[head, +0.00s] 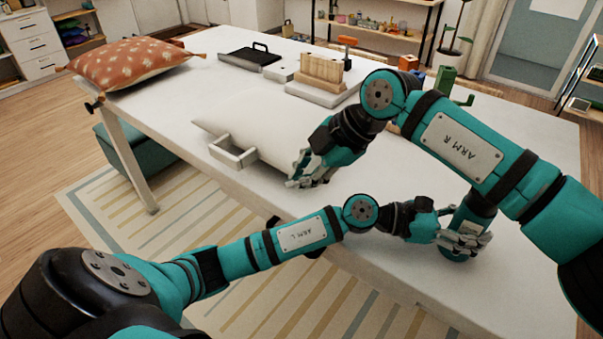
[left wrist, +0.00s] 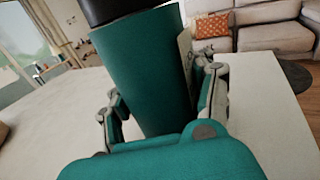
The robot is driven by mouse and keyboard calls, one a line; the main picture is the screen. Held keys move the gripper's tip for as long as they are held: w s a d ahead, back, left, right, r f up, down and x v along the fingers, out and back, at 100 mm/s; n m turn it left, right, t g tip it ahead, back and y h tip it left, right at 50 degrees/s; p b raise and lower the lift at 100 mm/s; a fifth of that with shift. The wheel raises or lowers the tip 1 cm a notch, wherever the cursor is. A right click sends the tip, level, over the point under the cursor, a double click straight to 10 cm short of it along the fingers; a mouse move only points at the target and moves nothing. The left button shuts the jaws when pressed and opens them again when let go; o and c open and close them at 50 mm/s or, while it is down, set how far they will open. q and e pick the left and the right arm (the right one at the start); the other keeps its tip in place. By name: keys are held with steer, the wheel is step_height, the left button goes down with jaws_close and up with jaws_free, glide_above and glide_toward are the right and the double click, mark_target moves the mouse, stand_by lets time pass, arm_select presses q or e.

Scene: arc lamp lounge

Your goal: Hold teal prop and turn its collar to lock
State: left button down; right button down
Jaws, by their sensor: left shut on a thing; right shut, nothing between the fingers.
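The teal prop (head: 468,214) stands at the right part of the white table, partly hidden by my fingers and right arm. In the left wrist view its teal body (left wrist: 148,75) rises between the fingers, with a dark collar (left wrist: 108,10) at the top, cut off by the frame. My left gripper (head: 460,238) is shut on the prop's body, low down; its fingers also show in the left wrist view (left wrist: 165,105). My right gripper (head: 306,172) is shut and empty, well to the left of the prop, low over the table beside a white cushion-like shape.
The white table (head: 390,268) has bare room along its front edge.

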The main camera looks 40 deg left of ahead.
arm_select(q)
steer(key=shift+r, duration=0.15)
steer(key=shift+c, duration=1.6)
jaws_free()
steer(key=v, duration=1.2)
